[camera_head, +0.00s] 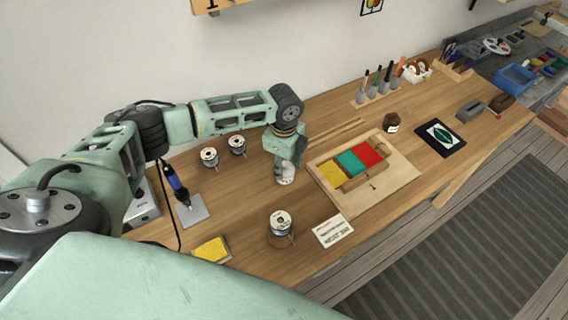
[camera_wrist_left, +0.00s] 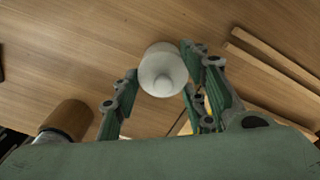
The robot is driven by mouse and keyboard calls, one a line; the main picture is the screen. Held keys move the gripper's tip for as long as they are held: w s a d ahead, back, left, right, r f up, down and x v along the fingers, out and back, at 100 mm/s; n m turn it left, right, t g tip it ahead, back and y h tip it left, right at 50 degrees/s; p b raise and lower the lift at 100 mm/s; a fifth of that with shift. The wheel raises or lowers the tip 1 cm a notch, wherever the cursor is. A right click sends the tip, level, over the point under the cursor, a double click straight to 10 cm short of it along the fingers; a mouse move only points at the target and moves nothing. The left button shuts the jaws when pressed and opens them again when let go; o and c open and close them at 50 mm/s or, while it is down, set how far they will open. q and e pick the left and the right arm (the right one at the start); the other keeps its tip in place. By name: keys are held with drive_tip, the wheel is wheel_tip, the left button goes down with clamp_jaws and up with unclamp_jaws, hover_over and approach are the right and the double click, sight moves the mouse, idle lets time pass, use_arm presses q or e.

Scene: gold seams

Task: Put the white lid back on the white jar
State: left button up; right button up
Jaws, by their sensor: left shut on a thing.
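A white round piece with a knob, the white lid (camera_wrist_left: 162,72), sits between the two fingers of my left gripper (camera_wrist_left: 163,88). The left gripper is shut on it, with the knob facing the wrist camera. In the head view, my left gripper (camera_head: 287,166) points down over the middle of the workbench. White surface (camera_head: 286,179) shows just below its fingers, low over or on the wood. I cannot tell whether the white jar is under the lid; no separate jar is clear. My right gripper is not in view.
White-topped spools (camera_head: 209,157) stand left of the gripper, and another spool (camera_head: 281,222) stands in front. A wooden tray (camera_head: 398,170) with coloured blocks lies close on the right. A soldering iron stand (camera_head: 193,211) and a yellow sponge (camera_head: 211,249) are nearer the left.

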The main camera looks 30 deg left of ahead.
use_arm(q)
drive_tip(key=shift+s+d+f, duration=0.1)
drive_tip(key=shift+s+f, duration=0.05)
drive_tip(key=o, duration=1)
drive_tip(key=o, duration=0.5)
wheel_tip(320, 180, up, 5)
drive_tip(key=p, duration=0.5)
drive_tip(key=shift+r+p, duration=0.8)
drive_tip(key=shift+r, duration=0.35)
